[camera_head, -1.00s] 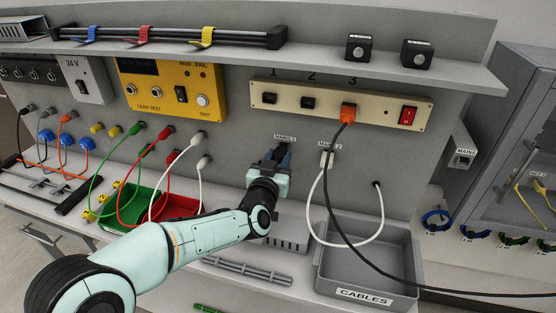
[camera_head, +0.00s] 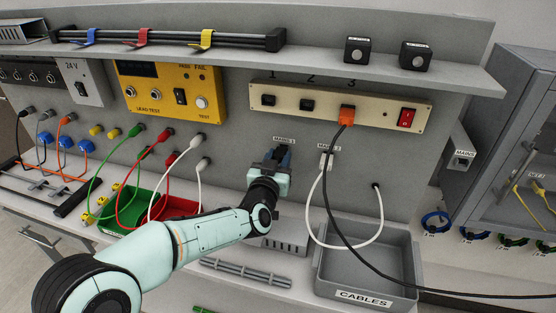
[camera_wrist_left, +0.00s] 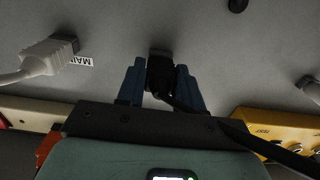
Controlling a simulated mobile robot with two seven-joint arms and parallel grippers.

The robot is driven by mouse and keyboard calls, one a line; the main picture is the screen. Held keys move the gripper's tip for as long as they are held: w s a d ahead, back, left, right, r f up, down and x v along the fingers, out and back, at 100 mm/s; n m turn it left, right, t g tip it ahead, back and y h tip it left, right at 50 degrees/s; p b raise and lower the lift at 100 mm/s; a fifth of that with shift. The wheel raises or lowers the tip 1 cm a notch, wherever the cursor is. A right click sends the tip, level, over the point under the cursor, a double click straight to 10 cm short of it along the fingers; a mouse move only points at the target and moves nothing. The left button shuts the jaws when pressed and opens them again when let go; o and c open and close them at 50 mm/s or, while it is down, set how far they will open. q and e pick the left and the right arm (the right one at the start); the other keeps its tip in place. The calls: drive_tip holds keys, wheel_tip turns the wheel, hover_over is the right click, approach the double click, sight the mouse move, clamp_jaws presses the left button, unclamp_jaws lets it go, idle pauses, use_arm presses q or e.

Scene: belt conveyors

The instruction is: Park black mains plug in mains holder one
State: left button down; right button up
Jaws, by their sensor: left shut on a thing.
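My left gripper (camera_head: 279,155) is at the grey back panel, just under the MAINS 1 label (camera_head: 284,139). In the left wrist view its two blue fingers are shut on the black mains plug (camera_wrist_left: 160,76), one on each side. The plug's nose is at a dark holder (camera_wrist_left: 159,53) on the panel; I cannot tell how deep it sits. Its black cable (camera_wrist_left: 185,106) trails to the lower right in that view. In the head view my gripper hides the plug and most of the holder. My right gripper is not in view.
A white plug (camera_head: 327,160) sits in the holder at MAINS 2, its cable looping down. An orange plug (camera_head: 346,115) is in socket 3 of the beige strip (camera_head: 383,113). A grey CABLES bin (camera_head: 364,297) stands below right.

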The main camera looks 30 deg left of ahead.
use_arm(q)
drive_tip(key=shift+w, duration=0.1)
drive_tip(key=c, duration=0.6)
unclamp_jaws()
drive_tip(key=shift+c, duration=0.2)
drive_tip(key=b+v, duration=0.1)
drive_tip(key=v, duration=1.2)
